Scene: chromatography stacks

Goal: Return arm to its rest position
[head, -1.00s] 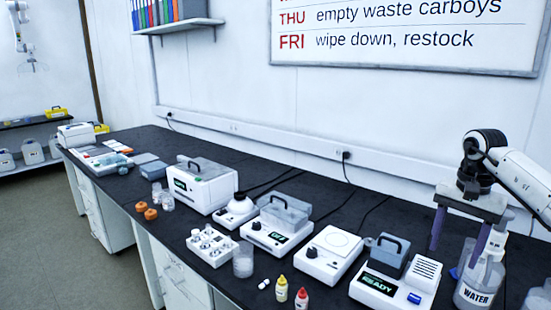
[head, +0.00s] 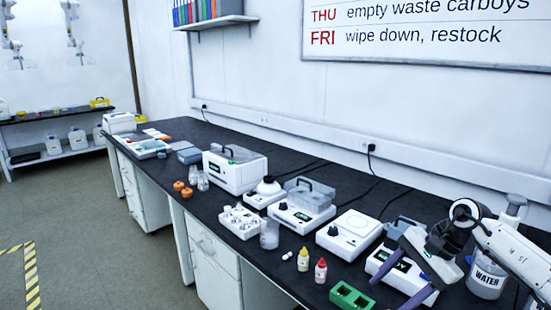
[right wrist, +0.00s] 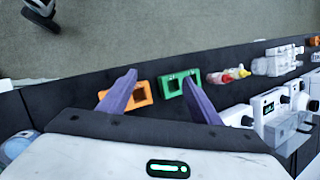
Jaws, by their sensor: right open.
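My right gripper (head: 395,275) is in the head view at the lower right, in front of the white device with the green display (head: 378,265). Its two purple fingers are spread apart with nothing between them. In the right wrist view the gripper (right wrist: 161,95) also shows open and empty above the bench. An orange block with openings (right wrist: 143,94) and a green block with openings (right wrist: 180,81) lie on the bench below the fingers. The green block also shows in the head view (head: 351,297). My left gripper is in neither view.
The black bench (head: 325,185) is crowded with devices. A water bottle (head: 487,277) stands by my right arm. A yellow-capped bottle (head: 303,259) and a red-capped bottle (head: 321,269) stand near the front edge. Open floor (head: 110,245) lies to the left.

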